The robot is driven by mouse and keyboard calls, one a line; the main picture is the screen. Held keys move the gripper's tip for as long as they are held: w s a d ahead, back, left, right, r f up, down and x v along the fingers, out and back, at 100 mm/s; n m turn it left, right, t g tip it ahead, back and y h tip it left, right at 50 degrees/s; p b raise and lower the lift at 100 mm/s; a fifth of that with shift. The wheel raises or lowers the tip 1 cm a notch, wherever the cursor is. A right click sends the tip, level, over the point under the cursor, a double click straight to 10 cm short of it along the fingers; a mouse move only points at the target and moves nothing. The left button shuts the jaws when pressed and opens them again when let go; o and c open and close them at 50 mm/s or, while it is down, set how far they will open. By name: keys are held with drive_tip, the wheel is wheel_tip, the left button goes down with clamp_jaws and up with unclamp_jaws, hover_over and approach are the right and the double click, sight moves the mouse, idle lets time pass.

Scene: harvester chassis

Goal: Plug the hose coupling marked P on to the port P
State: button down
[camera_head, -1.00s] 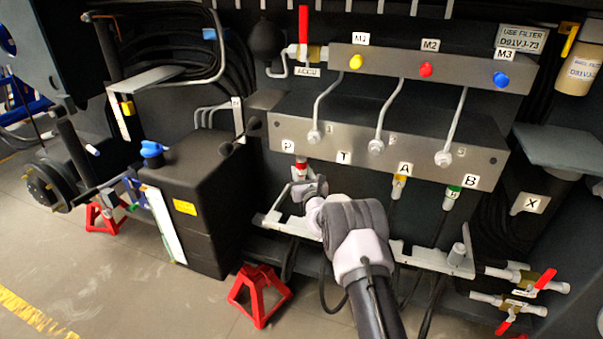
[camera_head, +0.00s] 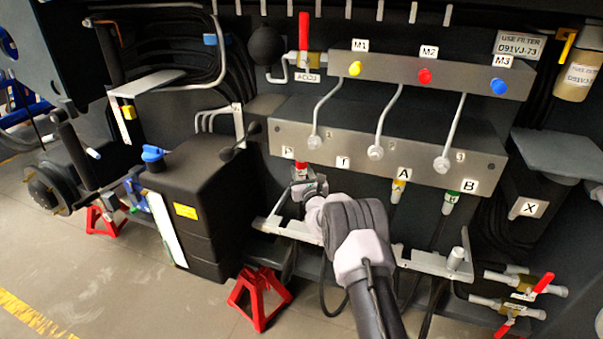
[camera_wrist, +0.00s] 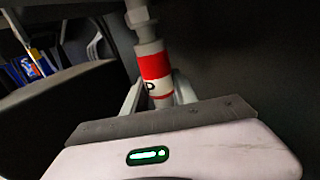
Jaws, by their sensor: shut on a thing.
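The hose coupling P (camera_wrist: 154,68) has a red band and a black P mark. It stands upright between the fingers of my gripper (camera_wrist: 160,92) in the wrist view, and the gripper is shut on it. In the head view the red-banded coupling (camera_head: 301,166) is right under the block's P label (camera_head: 287,152). Port P (camera_wrist: 139,14) shows at the top of the wrist view as a grey fitting directly above the coupling. They look in line and touching or nearly so; I cannot tell if they are locked. My gripper (camera_head: 303,183) partly hides the coupling's lower part in the head view.
Couplings A (camera_head: 398,190) and B (camera_head: 450,201) hang below the grey valve block (camera_head: 400,160) to the right. A metal holder rail (camera_head: 425,262) runs below my arm. A black tank (camera_head: 200,200) stands to the left. Red-handled valves (camera_head: 530,290) are at lower right.

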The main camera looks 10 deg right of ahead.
drive_tip(key=shift+r+p, duration=0.5)
drive_tip(key=shift+r, duration=0.45)
drive_tip(key=c, duration=0.9)
unclamp_jaws()
drive_tip(key=shift+s+f, duration=0.1)
